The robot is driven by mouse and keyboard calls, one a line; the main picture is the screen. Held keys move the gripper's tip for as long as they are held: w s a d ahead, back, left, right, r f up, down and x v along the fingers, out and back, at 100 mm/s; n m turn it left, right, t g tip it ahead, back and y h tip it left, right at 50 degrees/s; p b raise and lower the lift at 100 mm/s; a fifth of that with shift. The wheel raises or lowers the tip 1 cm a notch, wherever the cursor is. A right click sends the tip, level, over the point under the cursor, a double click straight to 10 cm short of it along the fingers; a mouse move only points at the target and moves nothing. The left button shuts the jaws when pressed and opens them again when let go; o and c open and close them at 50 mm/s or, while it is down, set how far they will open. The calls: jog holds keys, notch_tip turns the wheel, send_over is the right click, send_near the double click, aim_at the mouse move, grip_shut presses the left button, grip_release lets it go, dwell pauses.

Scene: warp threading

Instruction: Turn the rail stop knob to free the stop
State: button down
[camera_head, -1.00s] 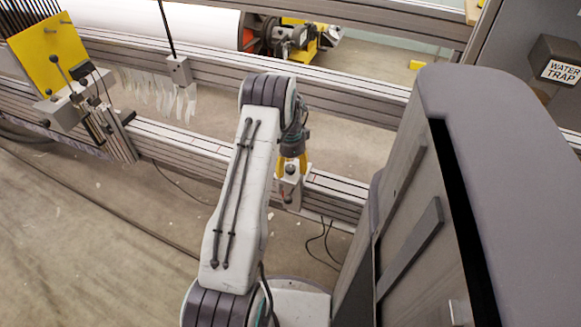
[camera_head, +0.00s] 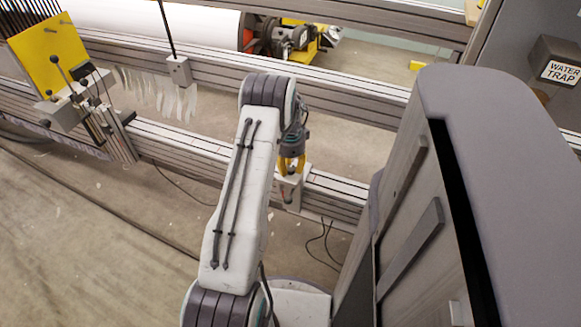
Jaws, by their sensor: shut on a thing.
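The rail stop (camera_head: 289,190) is a small pale block on the lower metal rail, right of my arm in the head view. A small reddish spot shows on its front. My gripper (camera_head: 291,166) has yellow fingers and points down at the top of the block. Its fingers are shut on the knob, which they hide almost wholly. How far the knob is turned cannot be seen.
The lower rail (camera_head: 338,188) runs across behind my arm. A yellow plate (camera_head: 50,52) with levers stands at the left. A grey block with a black rod (camera_head: 178,70) sits on the upper rail. Dark cables (camera_head: 324,240) lie on the floor below the stop.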

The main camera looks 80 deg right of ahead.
jog(key=shift+n, duration=0.3)
jog(key=n, duration=0.3)
jog(key=shift+n, duration=0.4)
jog(key=n, duration=0.4)
jog(key=shift+f+b, duration=0.1)
jog(key=shift+b, duration=0.25)
jog(key=n, duration=0.4)
jog(key=shift+n, duration=2.3)
jog(key=c, duration=0.8)
grip_release()
jog(key=shift+c, duration=0.2)
